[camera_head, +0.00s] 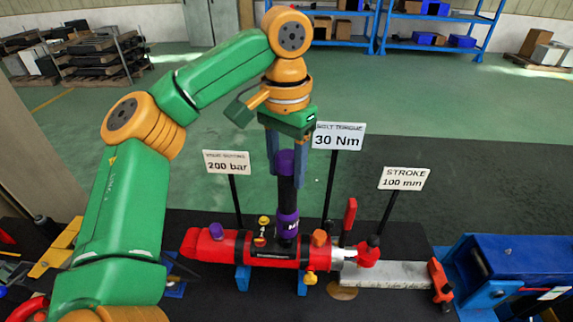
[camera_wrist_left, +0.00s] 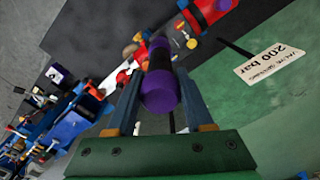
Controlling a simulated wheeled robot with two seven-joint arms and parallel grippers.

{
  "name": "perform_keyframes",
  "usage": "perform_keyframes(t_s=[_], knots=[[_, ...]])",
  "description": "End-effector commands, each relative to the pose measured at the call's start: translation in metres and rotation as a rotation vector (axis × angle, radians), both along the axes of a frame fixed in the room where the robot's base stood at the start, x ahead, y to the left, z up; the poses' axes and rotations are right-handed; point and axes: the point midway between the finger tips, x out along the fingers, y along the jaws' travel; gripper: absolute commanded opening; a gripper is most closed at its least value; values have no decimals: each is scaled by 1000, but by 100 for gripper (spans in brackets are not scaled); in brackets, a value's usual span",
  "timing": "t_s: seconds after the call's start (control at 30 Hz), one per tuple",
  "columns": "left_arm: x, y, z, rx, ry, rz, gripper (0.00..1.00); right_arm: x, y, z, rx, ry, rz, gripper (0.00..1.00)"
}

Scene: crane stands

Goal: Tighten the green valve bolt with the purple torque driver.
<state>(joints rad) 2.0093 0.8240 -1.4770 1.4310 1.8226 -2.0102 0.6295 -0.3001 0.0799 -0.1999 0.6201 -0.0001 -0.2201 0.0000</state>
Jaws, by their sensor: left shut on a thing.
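The purple and black torque driver (camera_head: 287,222) stands upright in the head view, and its purple end shows in the left wrist view (camera_wrist_left: 160,93). My left gripper (camera_head: 286,178) is shut around its upper shaft, with a blue finger on each side. The driver's lower end is at the top of the red cylinder (camera_head: 205,247), between the yellow and orange fittings. I cannot tell whether it touches. No green valve bolt shows; the driver may hide it. My right gripper is not in view.
Signs on thin posts stand behind the cylinder: 200 bar (camera_head: 227,163), 30 Nm (camera_head: 338,137) and 100 mm (camera_head: 404,179). A purple cap (camera_head: 216,230) and an orange cap (camera_head: 320,238) flank the driver. A blue vise (camera_head: 510,265) is at right.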

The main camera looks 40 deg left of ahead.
Motion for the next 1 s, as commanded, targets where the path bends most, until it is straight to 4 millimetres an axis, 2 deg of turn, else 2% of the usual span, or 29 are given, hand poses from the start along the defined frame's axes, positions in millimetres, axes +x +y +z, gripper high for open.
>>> perform_keyframes(t_s=[1.0], knots=[[0, 0, 0, -1, -2, 0, 0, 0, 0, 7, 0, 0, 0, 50]])
